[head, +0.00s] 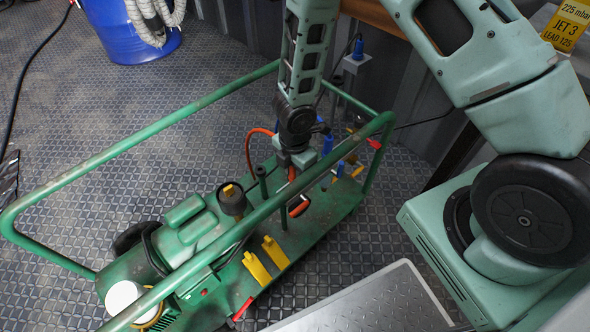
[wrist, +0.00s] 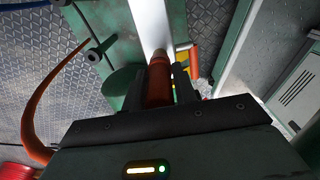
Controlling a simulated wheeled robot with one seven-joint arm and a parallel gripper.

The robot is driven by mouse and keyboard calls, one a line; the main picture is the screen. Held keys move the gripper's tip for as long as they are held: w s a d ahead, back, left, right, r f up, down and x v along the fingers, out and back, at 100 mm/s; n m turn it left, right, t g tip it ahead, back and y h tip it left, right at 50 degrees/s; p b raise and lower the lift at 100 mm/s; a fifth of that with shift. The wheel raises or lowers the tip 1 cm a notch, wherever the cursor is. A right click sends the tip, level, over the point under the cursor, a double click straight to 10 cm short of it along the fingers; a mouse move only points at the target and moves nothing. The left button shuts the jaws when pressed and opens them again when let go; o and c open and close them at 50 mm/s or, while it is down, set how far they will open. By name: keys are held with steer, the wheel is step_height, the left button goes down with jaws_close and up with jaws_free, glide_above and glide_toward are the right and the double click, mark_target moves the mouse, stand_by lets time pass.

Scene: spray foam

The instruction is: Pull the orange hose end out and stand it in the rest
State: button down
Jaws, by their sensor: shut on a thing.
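My gripper (head: 292,168) points down over the green wheeled machine (head: 215,235) and is shut on the orange hose end (wrist: 158,85). In the wrist view the hose end sits between the two fingers, and a pale bar runs away beyond its tip. The orange hose (head: 249,145) loops up on the left of my gripper in the head view. It also curves along the left edge in the wrist view (wrist: 38,110). In the head view the fingers largely hide the hose end. I cannot tell which part is the rest, or whether the hose end is still in a socket.
A green tube rail (head: 150,168) surrounds the machine and passes in front of my gripper. A dark cup-shaped part (head: 232,201), yellow levers (head: 257,267) and blue fittings (head: 327,145) stand close by. A blue bucket (head: 130,35) stands far left. Patterned floor lies around.

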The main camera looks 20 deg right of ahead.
steer(key=shift+r+p, duration=2.55)
steer(key=shift+r, duration=0.3)
steer(key=shift+f, duration=0.1)
